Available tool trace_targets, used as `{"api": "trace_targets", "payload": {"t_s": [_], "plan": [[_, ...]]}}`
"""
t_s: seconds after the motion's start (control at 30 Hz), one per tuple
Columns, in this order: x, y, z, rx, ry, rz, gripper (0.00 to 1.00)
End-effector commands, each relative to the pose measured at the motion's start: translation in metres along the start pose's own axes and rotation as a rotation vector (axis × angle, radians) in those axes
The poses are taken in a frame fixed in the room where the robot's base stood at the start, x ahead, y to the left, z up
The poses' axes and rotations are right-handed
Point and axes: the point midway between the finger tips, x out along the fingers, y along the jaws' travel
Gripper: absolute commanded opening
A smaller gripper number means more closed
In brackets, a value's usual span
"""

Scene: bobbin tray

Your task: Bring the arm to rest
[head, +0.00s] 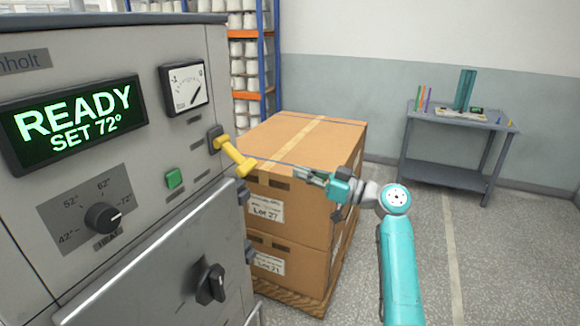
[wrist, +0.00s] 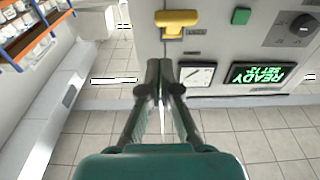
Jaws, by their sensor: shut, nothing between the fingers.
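My teal arm (head: 397,265) rises at the right of the head view and bends left at its wrist joint. My gripper (head: 300,173) points left in front of the cardboard boxes, with its fingers together and nothing between them. In the wrist view my gripper (wrist: 165,68) is also shut and empty, pointing toward the machine's front. The yellow lever (head: 234,156) on the machine lies to the left of my fingertips, apart from them in the head view. It also shows in the wrist view (wrist: 178,18).
The grey machine (head: 120,225) at left has a lit display (head: 75,122) reading "READY SET 72°", a heat knob (head: 103,218) and a green button (head: 174,178). Stacked cardboard boxes (head: 300,210) stand behind my gripper. A grey table (head: 450,178) stands back right. Floor at right is clear.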

Motion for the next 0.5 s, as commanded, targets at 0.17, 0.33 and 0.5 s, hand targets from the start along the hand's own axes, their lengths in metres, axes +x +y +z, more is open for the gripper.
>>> {"api": "trace_targets", "payload": {"t_s": [0.17, 0.33, 0.5], "plan": [[-0.0050, -0.0006, 0.0019, 0.000, 0.000, -0.001, 0.00], [-0.0049, -0.0004, 0.0018, 0.000, 0.000, -0.001, 0.00], [-0.0062, -0.0006, 0.0077, 0.007, -0.003, 0.008, 0.00]]}}
